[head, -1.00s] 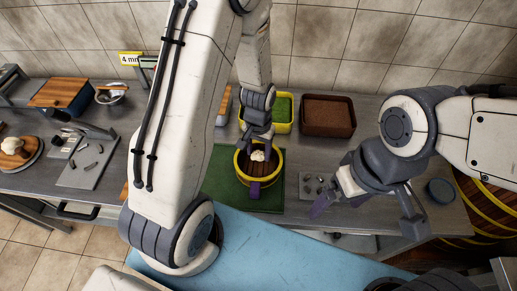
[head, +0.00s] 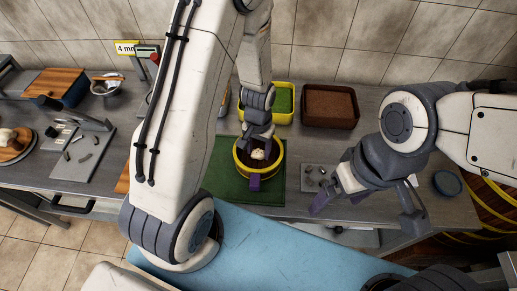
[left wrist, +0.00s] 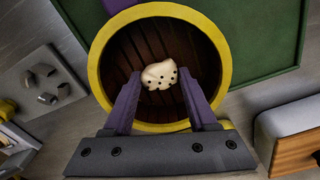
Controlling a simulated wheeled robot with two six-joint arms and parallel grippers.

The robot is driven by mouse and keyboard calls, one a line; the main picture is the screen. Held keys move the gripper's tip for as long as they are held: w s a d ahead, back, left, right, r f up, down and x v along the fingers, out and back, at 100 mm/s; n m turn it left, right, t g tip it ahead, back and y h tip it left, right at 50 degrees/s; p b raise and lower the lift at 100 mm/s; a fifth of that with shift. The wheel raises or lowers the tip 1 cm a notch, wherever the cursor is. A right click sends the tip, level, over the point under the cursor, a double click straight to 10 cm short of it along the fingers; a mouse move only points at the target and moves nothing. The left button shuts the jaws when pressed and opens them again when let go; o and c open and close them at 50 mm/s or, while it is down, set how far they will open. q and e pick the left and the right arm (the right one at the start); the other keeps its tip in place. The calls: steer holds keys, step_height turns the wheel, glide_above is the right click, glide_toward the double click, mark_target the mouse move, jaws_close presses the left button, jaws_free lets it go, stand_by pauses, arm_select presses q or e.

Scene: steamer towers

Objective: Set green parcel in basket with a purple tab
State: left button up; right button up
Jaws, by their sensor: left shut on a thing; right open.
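The round basket (head: 239,167) has a yellow rim and a brown slatted inside. A purple tab (head: 254,183) is on its near side, and part of a purple tab (left wrist: 180,8) shows in the left wrist view. My left gripper (left wrist: 160,92) points down into the basket and is shut on a cream parcel with dark specks (left wrist: 160,72). This parcel (head: 258,154) looks cream, not green. I cannot tell whether it touches the basket floor. My right gripper (head: 366,211) is open and empty, to the right of the basket.
The basket stands on a green mat (head: 222,180). Behind it are a yellow-rimmed green tray (head: 283,103) and a brown tray (head: 330,107). A grey plate with small pieces (head: 318,178) lies to the right. A blue round dish (head: 448,184) is farther right.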

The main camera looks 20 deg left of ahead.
arm_select(q)
steer(key=shift+f+b, duration=0.3)
steer(key=shift+f, duration=0.15)
steer(key=o, duration=1.4)
step_height(320, 180, up, 11)
steer(key=shift+f, duration=0.2)
steer(key=shift+r+p, duration=1.95)
steer(key=shift+r, duration=0.3)
